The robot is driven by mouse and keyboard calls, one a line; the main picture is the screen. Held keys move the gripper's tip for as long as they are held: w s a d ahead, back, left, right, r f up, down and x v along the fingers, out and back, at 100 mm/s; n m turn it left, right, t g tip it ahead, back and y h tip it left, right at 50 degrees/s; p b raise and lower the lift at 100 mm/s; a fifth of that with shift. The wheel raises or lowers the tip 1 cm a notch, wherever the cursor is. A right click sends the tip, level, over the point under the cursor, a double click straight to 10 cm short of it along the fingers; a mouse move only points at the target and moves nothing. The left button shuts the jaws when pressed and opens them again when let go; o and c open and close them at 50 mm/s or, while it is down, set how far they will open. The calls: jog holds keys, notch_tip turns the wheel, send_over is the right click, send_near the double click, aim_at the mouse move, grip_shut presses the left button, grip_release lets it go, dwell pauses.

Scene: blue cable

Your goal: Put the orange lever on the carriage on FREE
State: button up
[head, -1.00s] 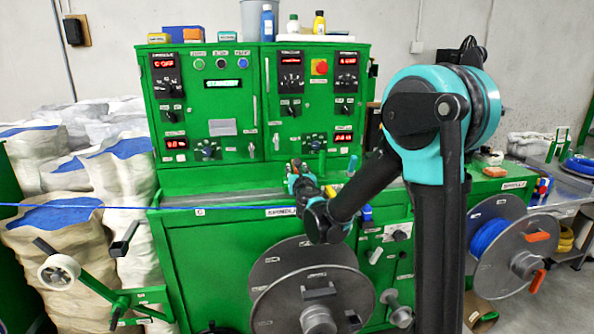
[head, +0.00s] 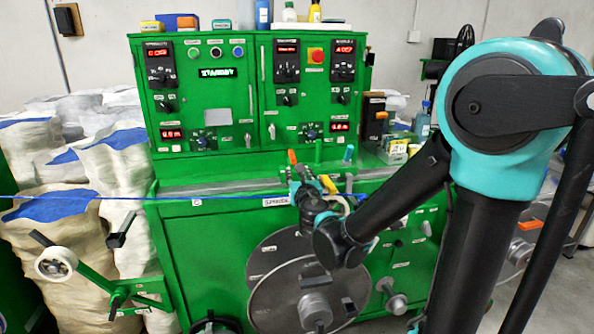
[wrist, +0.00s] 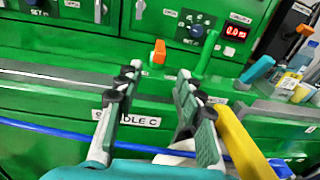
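The small orange lever (wrist: 158,52) stands upright on the green machine, beyond my fingertips in the wrist view. It also shows in the head view (head: 292,157), just above my gripper. My gripper (wrist: 158,76) is open, with its two fingers spread and nothing between them. The lever lies ahead of the gap between the fingers, apart from them. A FREE marking is not readable, and the carriage under the lever is partly hidden by my gripper.
A green post (wrist: 208,55) and a blue-tipped lever (wrist: 258,68) stand right of the orange lever. A yellow bar (wrist: 240,142) is close beside my right finger. The blue cable (wrist: 60,133) runs across below. A large grey reel (head: 285,295) is under my arm.

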aim_at(292, 160)
jog(key=shift+c, duration=1.3)
jog(key=shift+a+m, duration=0.25)
jog(key=shift+m, duration=0.15)
jog(key=shift+c, duration=1.1)
jog(key=a+m, duration=0.1)
jog(key=m, duration=0.2)
jog(key=a+m+h, duration=0.1)
jog(key=a+m, duration=0.1)
jog(key=m, duration=0.1)
jog(key=a+m+h, duration=0.1)
jog(key=m, duration=0.2)
jog(key=shift+a, duration=0.15)
grip_shut()
jog(key=shift+s+a+m+h, duration=1.05)
jog(key=shift+a+m, duration=1.25)
jog(key=shift+m, duration=3.3)
jog(key=w+d, duration=0.4)
jog(key=w, duration=0.6)
jog(key=shift+w+d+f, duration=0.15)
jog(key=shift+w+f, duration=0.05)
jog(key=shift+w, duration=0.05)
